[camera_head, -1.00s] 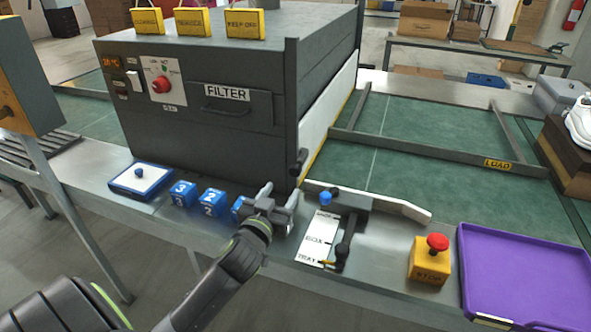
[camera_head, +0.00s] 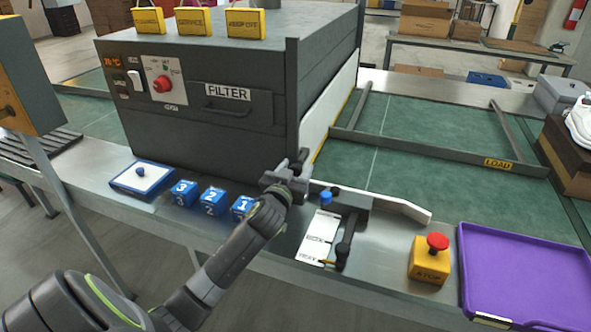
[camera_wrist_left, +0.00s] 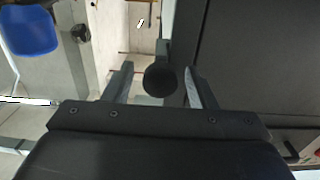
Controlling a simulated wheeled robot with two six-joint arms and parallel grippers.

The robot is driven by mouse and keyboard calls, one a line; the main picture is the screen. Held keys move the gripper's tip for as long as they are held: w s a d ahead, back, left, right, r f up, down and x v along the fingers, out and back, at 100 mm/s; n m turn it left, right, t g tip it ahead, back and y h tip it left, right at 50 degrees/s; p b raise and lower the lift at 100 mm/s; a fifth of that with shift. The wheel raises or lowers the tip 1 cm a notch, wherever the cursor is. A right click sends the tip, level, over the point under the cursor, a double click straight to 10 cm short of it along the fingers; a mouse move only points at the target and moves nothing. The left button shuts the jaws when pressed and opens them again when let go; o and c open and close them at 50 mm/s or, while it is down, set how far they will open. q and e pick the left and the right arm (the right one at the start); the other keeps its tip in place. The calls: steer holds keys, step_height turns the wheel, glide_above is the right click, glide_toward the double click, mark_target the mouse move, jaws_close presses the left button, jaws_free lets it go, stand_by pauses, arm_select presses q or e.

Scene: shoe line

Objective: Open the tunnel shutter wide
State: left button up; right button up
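The tunnel (camera_head: 215,85) is a dark grey box on the line, with a FILTER drawer on its front. Its shutter (camera_head: 328,105) is a white panel with a yellow lower edge on the right side, down at the belt. A dark round knob, seemingly the shutter handle, shows in the left wrist view (camera_wrist_left: 160,79) between my fingers. My left gripper (camera_head: 293,172) is at the tunnel's front right corner, by the handle. Its fingers (camera_wrist_left: 159,72) are open on either side of the knob, with gaps visible. It hides most of the handle in the head view. My right gripper is out of view.
Blue numbered cubes (camera_head: 212,201) stand left of my gripper. A lever unit (camera_head: 348,225) with a white label plate (camera_head: 318,238), a yellow stop button box (camera_head: 428,265) and a purple tray (camera_head: 525,280) lie to the right. The green belt (camera_head: 420,130) beyond is mostly clear.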

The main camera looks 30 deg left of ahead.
arm_select(q)
jaws_close()
steer(key=shift+r, duration=0.15)
steer(key=shift+r+p, duration=0.55)
steer(key=shift+p, duration=0.05)
step_height(320, 180, up, 18)
steer(key=p, duration=1.4)
steer(key=shift+p, duration=0.3)
steer(key=shift+f, duration=0.1)
steer(key=shift+o, duration=0.2)
jaws_free()
